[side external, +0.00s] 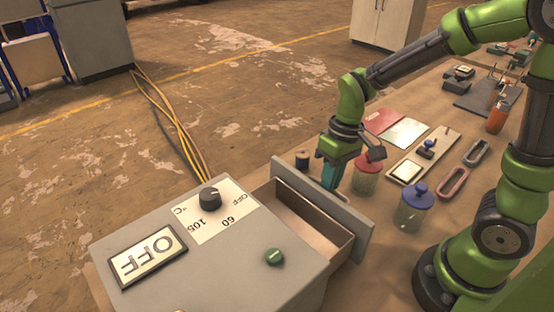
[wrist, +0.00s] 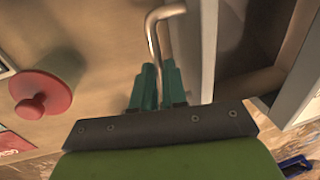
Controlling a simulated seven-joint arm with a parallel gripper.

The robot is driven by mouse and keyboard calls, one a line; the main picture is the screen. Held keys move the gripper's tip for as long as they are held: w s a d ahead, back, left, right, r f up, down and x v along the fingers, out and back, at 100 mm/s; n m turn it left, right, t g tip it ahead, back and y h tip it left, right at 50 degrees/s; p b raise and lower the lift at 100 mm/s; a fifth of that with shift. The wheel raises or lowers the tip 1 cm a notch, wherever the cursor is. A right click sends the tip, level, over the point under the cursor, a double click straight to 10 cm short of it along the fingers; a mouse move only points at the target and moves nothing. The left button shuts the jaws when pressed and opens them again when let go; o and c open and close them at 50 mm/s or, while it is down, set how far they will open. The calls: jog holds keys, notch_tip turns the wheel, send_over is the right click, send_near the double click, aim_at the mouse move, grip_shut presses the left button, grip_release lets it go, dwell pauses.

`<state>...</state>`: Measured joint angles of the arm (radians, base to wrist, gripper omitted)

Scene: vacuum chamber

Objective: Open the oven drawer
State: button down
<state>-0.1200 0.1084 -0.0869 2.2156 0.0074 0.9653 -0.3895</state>
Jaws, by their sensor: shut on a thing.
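The oven (side external: 220,265) is a grey box with an OFF display, a black dial and a green button. Its drawer (side external: 318,222) stands part-way out, with the empty-looking tray showing behind the grey drawer front (side external: 355,222). My gripper (side external: 330,188) is at the outer side of the drawer front. In the wrist view, the teal fingers of my gripper (wrist: 158,72) are shut on the bent metal drawer handle (wrist: 152,32). The drawer front (wrist: 203,50) and the open drawer inside (wrist: 250,40) lie to their right. The handle is hidden in the side view.
A jar with a red lid (side external: 367,175) stands close beside my gripper; the lid also shows in the wrist view (wrist: 55,85). A blue-lidded jar (side external: 415,208) stands right of the drawer front. Red and grey oblong rings (side external: 452,185) and a board (side external: 425,155) lie further right.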

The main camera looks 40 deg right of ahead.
jog(key=d, duration=0.5)
jog(key=shift+d, duration=0.15)
jog(key=c, duration=1.2)
grip_release()
jog(key=shift+o, duration=0.2)
jog(key=d+r, duration=0.3)
jog(key=r, duration=1.3)
jog(key=shift+r, duration=0.35)
